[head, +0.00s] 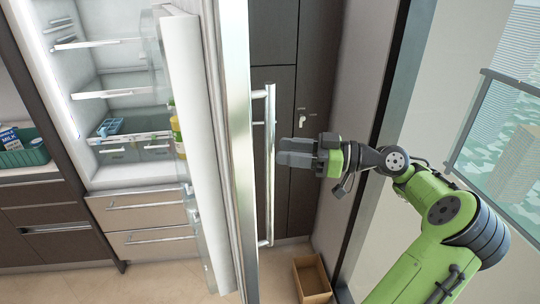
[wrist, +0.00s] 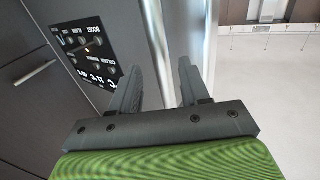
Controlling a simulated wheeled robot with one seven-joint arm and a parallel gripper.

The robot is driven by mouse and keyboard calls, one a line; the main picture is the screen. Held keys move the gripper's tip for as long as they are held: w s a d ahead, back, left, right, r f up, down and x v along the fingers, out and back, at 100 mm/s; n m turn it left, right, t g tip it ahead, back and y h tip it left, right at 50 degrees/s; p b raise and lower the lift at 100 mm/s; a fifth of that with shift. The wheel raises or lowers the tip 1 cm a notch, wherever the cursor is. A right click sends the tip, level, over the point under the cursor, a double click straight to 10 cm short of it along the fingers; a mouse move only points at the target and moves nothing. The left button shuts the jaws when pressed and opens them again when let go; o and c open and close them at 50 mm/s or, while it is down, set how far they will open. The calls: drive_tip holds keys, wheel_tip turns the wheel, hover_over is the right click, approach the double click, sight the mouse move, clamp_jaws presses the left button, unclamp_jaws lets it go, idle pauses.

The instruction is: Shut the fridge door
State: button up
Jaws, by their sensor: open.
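The fridge door (head: 233,150) stands wide open and shows nearly edge-on in the head view. Its vertical metal handle (head: 269,165) is on the right-hand face. My gripper (head: 281,150) is level with the handle's middle, with its fingertips close to the bar from the right. In the wrist view the gripper (wrist: 158,85) is open, and the handle bar (wrist: 154,45) runs down between its two fingers. Whether a finger touches the bar cannot be told. A dark control panel (wrist: 90,60) is on the door face at left. The open fridge interior (head: 110,80) shows shelves and drawers.
A yellow bottle (head: 177,135) stands in the door's inner rack. A blue item (head: 109,127) is inside the fridge. A cardboard box (head: 312,279) sits on the floor below my arm. A green crate (head: 22,151) is at far left. A glass railing (head: 490,120) is at right.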

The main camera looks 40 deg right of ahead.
sight(269, 149)
drive_tip(key=x, duration=0.4)
drive_tip(key=shift+w+a, duration=0.25)
drive_tip(key=shift+w, duration=0.05)
clamp_jaws()
